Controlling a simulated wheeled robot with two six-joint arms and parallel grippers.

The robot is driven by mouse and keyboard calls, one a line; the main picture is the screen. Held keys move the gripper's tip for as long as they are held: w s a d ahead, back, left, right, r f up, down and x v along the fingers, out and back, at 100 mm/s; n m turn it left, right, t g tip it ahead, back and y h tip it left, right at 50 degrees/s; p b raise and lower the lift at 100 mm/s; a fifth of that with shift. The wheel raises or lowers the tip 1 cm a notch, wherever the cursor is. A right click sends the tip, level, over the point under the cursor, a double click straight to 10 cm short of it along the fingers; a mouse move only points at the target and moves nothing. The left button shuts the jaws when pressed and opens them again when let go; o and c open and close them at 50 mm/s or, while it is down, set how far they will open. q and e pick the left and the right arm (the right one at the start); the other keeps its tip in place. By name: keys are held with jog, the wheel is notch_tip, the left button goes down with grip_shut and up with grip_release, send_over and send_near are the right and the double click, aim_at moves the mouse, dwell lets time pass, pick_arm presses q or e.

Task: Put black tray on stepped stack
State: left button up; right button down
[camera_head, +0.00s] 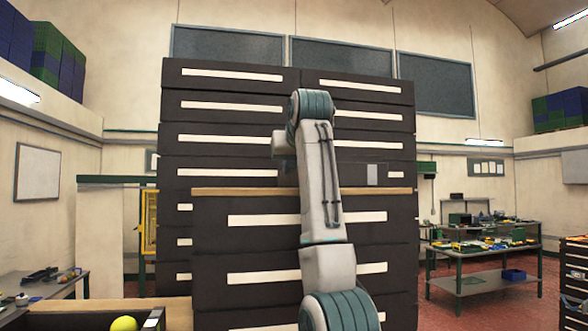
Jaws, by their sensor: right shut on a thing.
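A tall stepped stack of black trays (220,262) with white label strips fills the middle of the view. Its rear columns (230,92) stand higher than its front column, whose top shows a tan edge (240,191). My right arm rises in front of the stack and bends over toward it. A dark block with a grey patch, seemingly my right gripper (372,175), shows just above the tan edge. It is shut on a black tray, but the grip is mostly hidden and I cannot tell which tray. My left gripper is not in view.
An open black tray (70,322) with a yellow ball (124,323) is at the bottom left, by a tan surface (179,312). Workbenches with tools stand at the left (72,287) and right (480,283). Red floor shows at the right.

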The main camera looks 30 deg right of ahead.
jog(key=shift+s+f, duration=0.1)
jog(key=shift+s, duration=0.05)
jog(key=shift+s+a, duration=0.15)
jog(key=shift+s, duration=0.15)
jog(key=shift+s+a+r, duration=0.15)
jog(key=shift+s+r, duration=0.1)
jog(key=shift+w+a+f, duration=0.1)
jog(key=shift+a+f, duration=0.05)
jog(key=c, duration=1.9)
grip_release()
jog(key=shift+w+f, duration=0.1)
jog(key=shift+w, duration=0.05)
jog(key=shift+c, duration=0.2)
jog(key=o, duration=0.4)
jog(key=shift+c, duration=0.2)
jog(key=shift+r, duration=0.2)
jog(key=shift+s+b, duration=0.3)
pick_arm(q)
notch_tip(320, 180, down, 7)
jog(key=b, duration=0.6)
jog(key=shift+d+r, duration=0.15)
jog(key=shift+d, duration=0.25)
pick_arm(e)
jog(key=v, duration=1.1)
jog(key=shift+s+r, duration=0.2)
jog(key=shift+f, duration=0.1)
